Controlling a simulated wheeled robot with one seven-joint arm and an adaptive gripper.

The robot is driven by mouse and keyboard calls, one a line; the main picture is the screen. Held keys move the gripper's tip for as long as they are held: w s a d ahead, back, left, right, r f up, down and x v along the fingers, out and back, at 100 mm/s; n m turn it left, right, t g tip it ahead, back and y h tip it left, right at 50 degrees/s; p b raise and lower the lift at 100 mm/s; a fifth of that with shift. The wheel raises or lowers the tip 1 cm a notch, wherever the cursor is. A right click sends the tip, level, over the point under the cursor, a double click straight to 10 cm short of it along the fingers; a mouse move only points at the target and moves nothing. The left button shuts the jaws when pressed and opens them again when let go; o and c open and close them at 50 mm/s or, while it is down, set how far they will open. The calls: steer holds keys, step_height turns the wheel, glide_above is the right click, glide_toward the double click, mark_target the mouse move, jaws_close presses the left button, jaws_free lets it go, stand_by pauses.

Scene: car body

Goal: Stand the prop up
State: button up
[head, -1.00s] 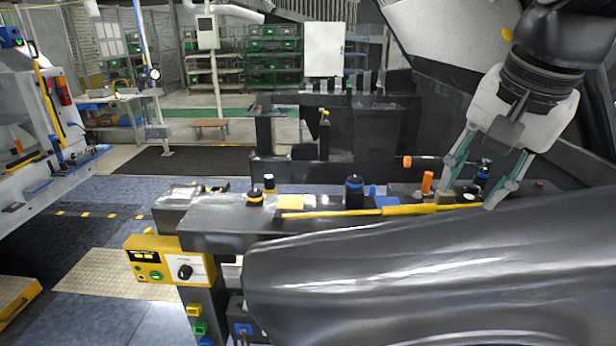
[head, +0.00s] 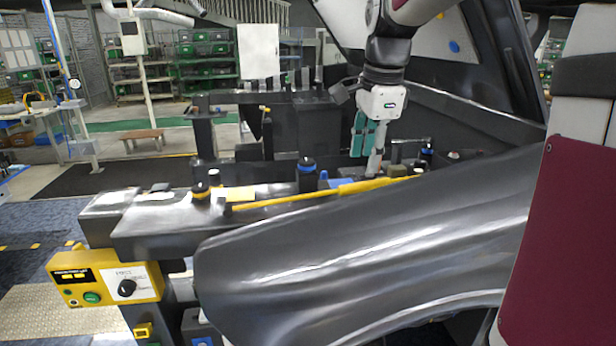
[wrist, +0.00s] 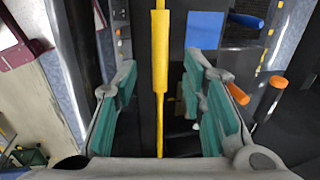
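The prop appears to be a long yellow rod (head: 345,190) with a thicker middle section. It lies flat along the dark bench, partly hidden behind the dark curved body panel in the head view. My gripper (head: 370,160) points down above the right part of the rod. In the wrist view the rod (wrist: 160,60) runs lengthwise between the two teal-padded fingers of my gripper (wrist: 161,85). The fingers are open, with clear gaps on both sides of the rod. I cannot tell how high they are above it.
The dark curved panel (head: 370,240) fills the front. A black knob with a blue ring (head: 306,175) stands behind the rod. A yellow control box (head: 105,278) is at left.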

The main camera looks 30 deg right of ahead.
mark_target(362, 183)
steer(key=f, duration=0.2)
steer(key=w+f, duration=0.1)
steer(key=f, duration=0.4)
steer(key=shift+w+d, duration=0.15)
steer(key=shift+d, duration=0.05)
steer(key=shift+c, duration=0.6)
jaws_close()
